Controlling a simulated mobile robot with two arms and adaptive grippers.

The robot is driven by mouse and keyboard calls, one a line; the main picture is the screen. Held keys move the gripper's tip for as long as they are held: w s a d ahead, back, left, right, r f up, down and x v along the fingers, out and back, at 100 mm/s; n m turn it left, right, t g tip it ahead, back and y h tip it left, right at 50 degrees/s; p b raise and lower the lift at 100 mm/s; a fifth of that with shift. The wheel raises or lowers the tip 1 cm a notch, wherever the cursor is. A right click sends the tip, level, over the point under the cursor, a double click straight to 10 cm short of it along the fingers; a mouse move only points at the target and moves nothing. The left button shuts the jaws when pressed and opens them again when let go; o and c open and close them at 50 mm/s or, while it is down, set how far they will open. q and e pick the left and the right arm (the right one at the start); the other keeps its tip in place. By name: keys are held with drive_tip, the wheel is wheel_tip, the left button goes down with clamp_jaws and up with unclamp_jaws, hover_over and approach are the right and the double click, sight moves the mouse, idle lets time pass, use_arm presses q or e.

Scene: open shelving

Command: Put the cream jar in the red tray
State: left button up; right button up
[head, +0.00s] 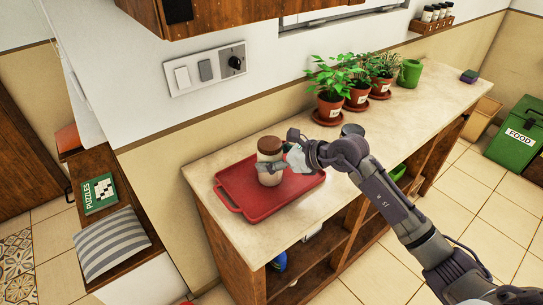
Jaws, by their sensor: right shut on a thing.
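The cream jar (269,176), with a brown lid, is upright over the middle of the red tray (233,199). I cannot tell whether its base touches the tray floor. My right gripper (274,164) comes in from the right and is shut on the jar just below its lid. The gripper's fingers hide part of the jar's side. The red tray lies flat at the near left end of the light countertop. My left gripper is not in view.
Several potted plants (332,105) and a green mug (410,73) stand along the wall side of the countertop (440,92). Open shelves (318,262) lie below. A green food bin (513,136) stands at far right.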

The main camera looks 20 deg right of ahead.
drive_tip(key=shift+r, duration=0.1)
drive_tip(key=o, duration=1.6)
drive_tip(key=b+v, duration=0.2)
drive_tip(key=v, duration=1)
